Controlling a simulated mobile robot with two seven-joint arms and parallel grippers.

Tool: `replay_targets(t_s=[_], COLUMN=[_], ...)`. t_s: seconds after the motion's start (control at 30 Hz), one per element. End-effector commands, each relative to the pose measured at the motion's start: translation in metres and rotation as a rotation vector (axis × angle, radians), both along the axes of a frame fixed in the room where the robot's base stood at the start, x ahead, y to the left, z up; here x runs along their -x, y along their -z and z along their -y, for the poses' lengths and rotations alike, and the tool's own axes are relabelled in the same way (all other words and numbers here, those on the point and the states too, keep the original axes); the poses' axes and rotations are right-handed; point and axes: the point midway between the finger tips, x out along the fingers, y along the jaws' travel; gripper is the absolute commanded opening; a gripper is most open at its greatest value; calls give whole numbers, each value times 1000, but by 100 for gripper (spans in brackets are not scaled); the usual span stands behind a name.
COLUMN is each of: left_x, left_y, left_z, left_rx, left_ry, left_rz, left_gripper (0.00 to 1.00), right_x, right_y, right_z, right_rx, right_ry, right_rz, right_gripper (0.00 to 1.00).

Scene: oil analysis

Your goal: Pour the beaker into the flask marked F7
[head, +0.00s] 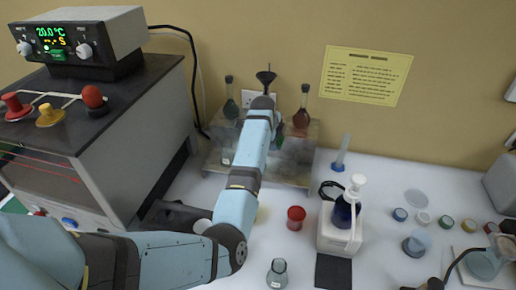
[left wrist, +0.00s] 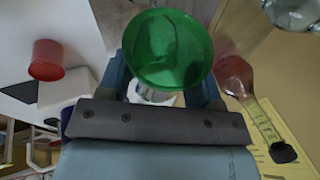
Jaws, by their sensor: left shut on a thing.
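My left gripper (left wrist: 165,84) is shut on a green beaker (left wrist: 167,47), seen from its open top in the left wrist view. In the head view my left arm reaches to the rack at the wall and mostly hides the gripper and beaker. A flask with dark green contents (head: 231,107) stands left of the arm. I cannot read any F7 mark.
A red beaker (head: 296,217) and a clear glass vessel (head: 277,274) stand on the white bench. A white device (head: 340,234) with a dark blue vessel is to their right. A large grey box instrument (head: 125,125) stands left. Small coloured-rimmed dishes (head: 446,223) are at right.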

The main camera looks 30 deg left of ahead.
Motion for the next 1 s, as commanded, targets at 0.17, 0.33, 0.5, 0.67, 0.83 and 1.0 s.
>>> replay_targets(t_s=[0.17, 0.33, 0.5, 0.67, 0.83, 1.0], left_x=[0, 0, 0, 0, 0, 0], left_y=[-1, -2, -3, -4, -5, -6], left_z=[-1, -1, -1, -2, -2, -3], left_rx=[20, 41, 61, 79, 99, 119], left_ry=[-1, -1, -1, -1, -1, -1], left_rz=[6, 11, 16, 21, 26, 31], left_gripper=[35, 35, 34, 34, 34, 34], right_x=[0, 0, 0, 0, 0, 0], right_y=[0, 0, 0, 0, 1, 1], right_z=[0, 0, 0, 0, 0, 0], right_rx=[0, 0, 1, 1, 0, 0], right_ry=[0, 1, 1, 1, 0, 0], right_rz=[1, 1, 0, -1, -2, -2], right_gripper=[0, 0, 0, 0, 0, 0])
